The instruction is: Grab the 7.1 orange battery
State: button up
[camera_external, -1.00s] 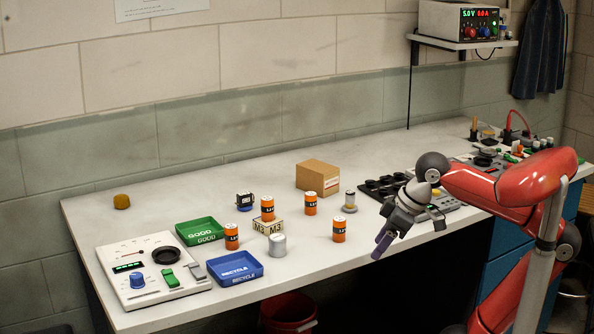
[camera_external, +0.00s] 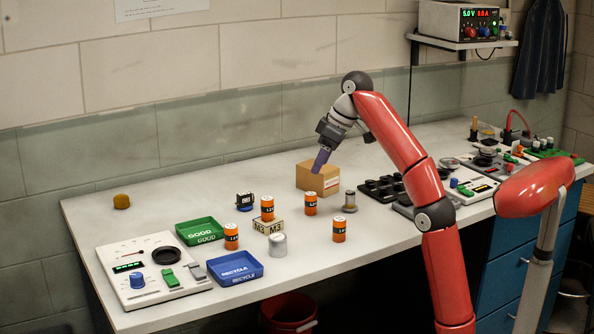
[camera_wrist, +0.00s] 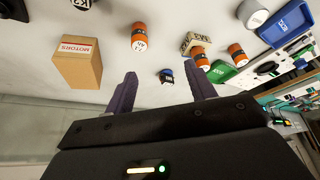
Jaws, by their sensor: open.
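Several orange batteries with dark label bands stand on the bench. In the external view, one is beside the green tray (camera_external: 231,236), one by the M3 box (camera_external: 267,206), one right of that (camera_external: 310,203) and one nearer the front edge (camera_external: 339,230). Their numbers are too small to read surely, so I cannot tell which is 7.1. In the wrist view, batteries show at top centre (camera_wrist: 138,33) and further right (camera_wrist: 199,58) (camera_wrist: 236,54). My gripper (camera_external: 320,160) is open and empty above the cardboard box; its purple fingers (camera_wrist: 162,80) point over the bench.
The cardboard box (camera_external: 318,179) marked MOTORS in the wrist view (camera_wrist: 78,65) stands close below my gripper. The M3 box (camera_external: 268,226), a grey cylinder (camera_external: 278,245), a small black-and-blue part (camera_external: 244,201), a green GOOD tray (camera_external: 199,231) and a blue RECYCLE tray (camera_external: 235,268) are near the batteries.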

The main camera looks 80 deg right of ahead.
aim_at(311, 194)
jog(key=shift+w+d+f, duration=0.25)
jog(key=shift+d+f, duration=0.3)
jog(key=shift+f, duration=0.6)
jog(key=shift+w+d+f, duration=0.25)
jog(key=shift+d+f, duration=0.35)
jog(key=shift+f, duration=0.5)
jog(key=shift+w+d+f, duration=0.25)
jog(key=shift+d+f, duration=0.3)
jog(key=shift+f, duration=0.6)
jog(key=b+x, duration=0.2)
jog(key=x, duration=0.5)
jog(key=shift+w+d+f+b, duration=0.1)
jog(key=shift+d+f+b, duration=0.1)
jog(key=shift+b, duration=0.2)
jog(key=c, duration=1.1)
